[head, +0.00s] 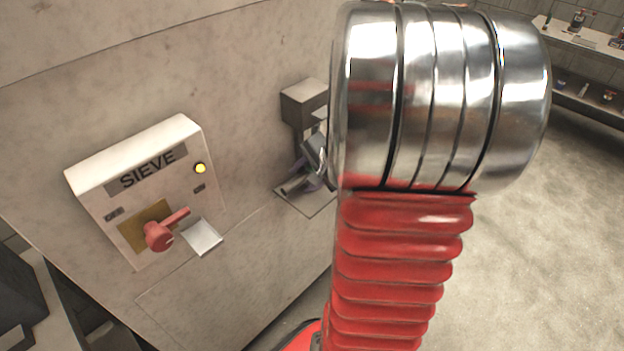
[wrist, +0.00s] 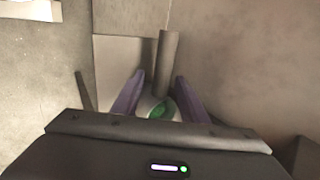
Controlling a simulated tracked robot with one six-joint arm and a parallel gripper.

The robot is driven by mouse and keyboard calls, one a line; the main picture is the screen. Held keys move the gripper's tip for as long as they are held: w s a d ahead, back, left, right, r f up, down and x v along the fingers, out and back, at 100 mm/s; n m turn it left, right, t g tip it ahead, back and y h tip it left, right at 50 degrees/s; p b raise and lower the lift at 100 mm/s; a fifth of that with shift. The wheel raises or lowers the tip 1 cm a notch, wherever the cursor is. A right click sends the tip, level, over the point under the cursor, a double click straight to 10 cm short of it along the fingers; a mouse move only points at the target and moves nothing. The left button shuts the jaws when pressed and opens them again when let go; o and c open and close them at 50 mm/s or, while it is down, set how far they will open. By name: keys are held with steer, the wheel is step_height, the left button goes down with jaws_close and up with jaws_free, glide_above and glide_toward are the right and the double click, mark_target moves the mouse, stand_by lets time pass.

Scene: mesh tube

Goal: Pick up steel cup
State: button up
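In the wrist view, a pale grey rounded cup (wrist: 147,104) with something green inside sits between the two purple-grey fingers of my gripper (wrist: 160,76). I take it for the steel cup. The fingers are apart, one on each side of it. I cannot tell whether they touch it. The near side of the cup is hidden behind the dark body of my gripper. In the head view my gripper (head: 304,182) is close to the machine wall, under a grey box, and partly hidden by my own arm. I cannot make out the cup there.
A grey pipe (wrist: 167,60) stands just beyond the cup. The grey box (head: 305,102) juts from the wall (head: 250,40). To its left is a SIEVE panel (head: 150,190) with a red lever (head: 166,230). Open floor (head: 540,240) and shelves (head: 585,40) lie to the right.

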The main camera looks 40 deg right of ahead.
jaws_close()
stand_by(0.3)
stand_by(0.3)
